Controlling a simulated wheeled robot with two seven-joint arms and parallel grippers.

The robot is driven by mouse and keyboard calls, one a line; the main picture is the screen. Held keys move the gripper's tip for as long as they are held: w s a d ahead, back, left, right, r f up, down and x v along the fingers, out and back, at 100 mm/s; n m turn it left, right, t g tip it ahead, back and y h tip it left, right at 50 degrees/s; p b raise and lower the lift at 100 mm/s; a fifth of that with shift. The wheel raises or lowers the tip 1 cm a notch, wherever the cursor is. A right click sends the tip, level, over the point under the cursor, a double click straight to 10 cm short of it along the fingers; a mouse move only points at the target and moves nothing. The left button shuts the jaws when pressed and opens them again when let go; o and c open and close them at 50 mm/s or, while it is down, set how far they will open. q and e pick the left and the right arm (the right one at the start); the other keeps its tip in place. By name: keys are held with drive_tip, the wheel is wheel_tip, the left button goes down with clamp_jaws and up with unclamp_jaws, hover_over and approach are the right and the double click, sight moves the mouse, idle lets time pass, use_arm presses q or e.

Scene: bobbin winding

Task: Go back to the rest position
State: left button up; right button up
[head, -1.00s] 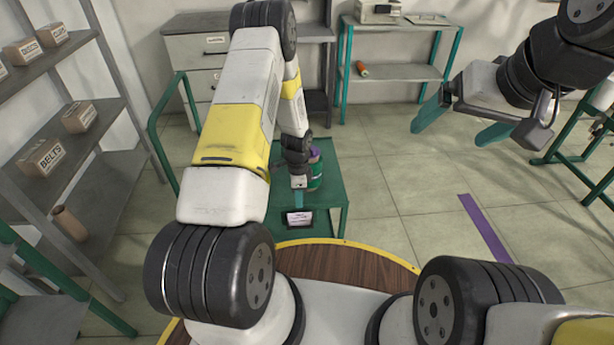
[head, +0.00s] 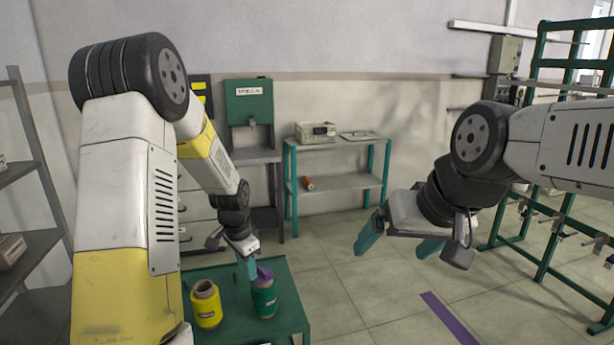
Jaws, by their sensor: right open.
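My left gripper (head: 247,267) points down at the green cart (head: 230,275), close beside a green spool (head: 264,298) with a purple top (head: 264,275). Its teal fingers show nearly edge-on, so I cannot tell how far apart they are or whether they touch the spool. My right gripper (head: 401,245) is raised above the floor at the right. Its two teal fingers are spread wide with nothing between them.
A yellow spool (head: 206,305) stands on the cart left of the green one. A shelf table (head: 340,182) with an orange spool (head: 308,183) stands by the back wall. A green rack (head: 540,230) is at right. Open floor lies between.

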use_arm(q)
drive_tip(key=s+r+n+t, duration=0.15)
drive_tip(key=s+r, duration=0.25)
drive_tip(key=r, duration=0.4)
drive_tip(key=s+r+n, duration=0.3)
drive_tip(key=s+r, duration=0.1)
drive_tip(key=r, duration=0.3)
drive_tip(key=s+d+r+n+t+h, duration=0.1)
drive_tip(key=s+r+n, duration=0.1)
drive_tip(key=s+r, duration=0.2)
drive_tip(key=s+d+r+n+t, duration=0.1)
drive_tip(key=s+r, duration=0.3)
drive_tip(key=s, duration=0.7)
drive_tip(key=shift+s+r+n+h, duration=0.15)
drive_tip(key=shift+r+n+h, duration=0.25)
drive_tip(key=shift+n, duration=0.25)
drive_tip(key=shift+d+t, duration=0.1)
drive_tip(key=shift+t, duration=0.15)
